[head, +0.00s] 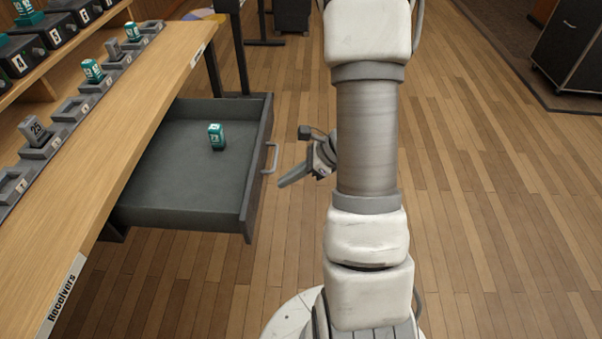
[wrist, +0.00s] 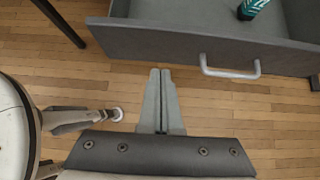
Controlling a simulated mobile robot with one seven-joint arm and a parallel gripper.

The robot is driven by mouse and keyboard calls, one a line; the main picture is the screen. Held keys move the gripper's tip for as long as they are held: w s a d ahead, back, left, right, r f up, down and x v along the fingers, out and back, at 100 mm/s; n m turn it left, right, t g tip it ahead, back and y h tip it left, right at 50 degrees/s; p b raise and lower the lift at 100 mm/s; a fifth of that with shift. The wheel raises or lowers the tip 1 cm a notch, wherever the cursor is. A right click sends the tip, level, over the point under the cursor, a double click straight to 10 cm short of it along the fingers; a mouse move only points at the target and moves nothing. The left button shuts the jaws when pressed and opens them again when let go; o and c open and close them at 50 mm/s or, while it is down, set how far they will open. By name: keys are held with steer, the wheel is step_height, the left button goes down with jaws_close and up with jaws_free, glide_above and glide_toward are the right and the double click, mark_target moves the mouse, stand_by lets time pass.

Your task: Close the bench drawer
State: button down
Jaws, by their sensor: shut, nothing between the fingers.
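The grey bench drawer (head: 185,180) is pulled well out from under the wooden bench (head: 150,85) at the left of the head view. A teal block (head: 216,136) stands inside it. The drawer's silver handle (head: 271,157) is on its right-hand front panel. My gripper (head: 282,184) is just outside that panel, apart from the handle, partly hidden behind my arm. In the wrist view, my gripper (wrist: 160,72) has its two fingers shut together and empty, pointing toward the drawer front (wrist: 165,41). The handle (wrist: 230,70) lies right of the fingertips.
Several small numbered units sit in a tray row (head: 75,105) along the bench, with more on a shelf (head: 50,40) behind. A dark cabinet (head: 570,50) stands at the far right. The wooden floor (head: 490,200) right of my arm is clear.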

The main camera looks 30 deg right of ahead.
mark_target(254, 188)
steer(key=shift+w+a+f+b, duration=0.2)
steer(key=shift+w+a, duration=0.3)
steer(key=shift+a, duration=0.25)
steer(key=shift+w+a+f+b, duration=0.15)
steer(key=shift+w+a+f, duration=0.1)
steer(key=shift+w+a, duration=0.4)
steer(key=shift+w+a+f+b, duration=0.2)
steer(key=shift+w+a, duration=0.15)
steer(key=shift+a, duration=0.5)
steer(key=shift+a, duration=0.1)
steer(key=w+a+p, duration=0.1)
steer(key=w+a, duration=0.8)
steer(key=a, duration=0.4)
steer(key=w+a+p, duration=0.1)
steer(key=w+a, duration=0.8)
steer(key=a, duration=0.5)
steer(key=shift+w, duration=0.2)
steer(key=shift+a+r, duration=0.15)
steer(key=shift+a, duration=0.05)
